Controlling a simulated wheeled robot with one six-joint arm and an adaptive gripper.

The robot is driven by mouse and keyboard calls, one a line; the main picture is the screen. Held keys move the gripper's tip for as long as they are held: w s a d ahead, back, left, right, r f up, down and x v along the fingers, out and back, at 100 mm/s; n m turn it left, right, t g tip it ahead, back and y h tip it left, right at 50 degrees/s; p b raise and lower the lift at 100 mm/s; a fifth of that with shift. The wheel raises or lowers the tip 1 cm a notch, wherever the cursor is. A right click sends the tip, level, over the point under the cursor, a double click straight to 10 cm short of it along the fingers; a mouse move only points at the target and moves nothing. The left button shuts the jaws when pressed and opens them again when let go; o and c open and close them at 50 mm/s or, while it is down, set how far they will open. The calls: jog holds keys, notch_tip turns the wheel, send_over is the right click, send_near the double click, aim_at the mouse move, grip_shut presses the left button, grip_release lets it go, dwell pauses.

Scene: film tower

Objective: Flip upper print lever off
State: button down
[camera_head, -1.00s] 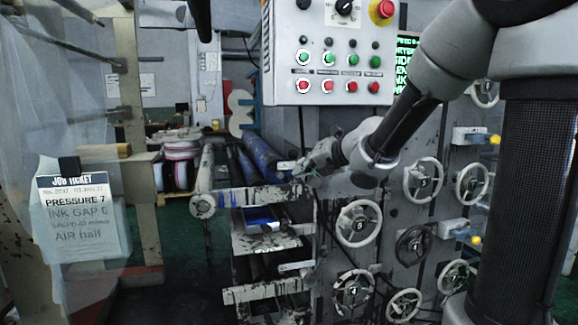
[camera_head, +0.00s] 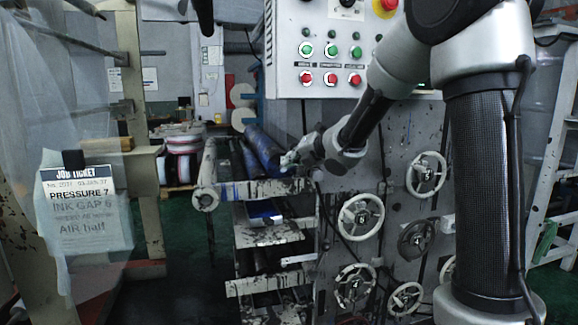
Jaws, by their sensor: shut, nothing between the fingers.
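My gripper (camera_head: 288,160) is shut and empty, at the end of my arm reaching in from the right. It is at the left edge of the grey machine side, just above the top ink-spattered ledge (camera_head: 266,188). The upper print lever is not clearly seen; a small pale piece at the fingertips may be part of it, and I cannot tell whether they touch. A similar pale lever (camera_head: 299,259) sticks out level to the left, lower on the machine edge.
Several numbered handwheels (camera_head: 360,217) stand out from the machine side. A job ticket (camera_head: 86,210) hangs at left. Dark open floor lies between ticket and machine. A white ladder (camera_head: 555,170) stands at right.

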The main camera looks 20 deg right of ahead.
jog(key=shift+d+r, duration=0.2)
jog(key=shift+d, duration=0.05)
dwell(0.3)
jog(key=shift+d+r+m+y, duration=0.15)
jog(key=shift+r+m+y, duration=0.1)
jog(key=shift+m+y, duration=0.05)
jog(key=d+r+m+t+y, duration=0.3)
jog(key=d+m, duration=0.5)
jog(key=d, duration=0.3)
jog(key=shift+r+m+t+y, duration=0.3)
jog(key=shift+r+t+y, duration=0.1)
jog(key=shift+t+y, duration=0.5)
jog(key=shift+d, duration=0.1)
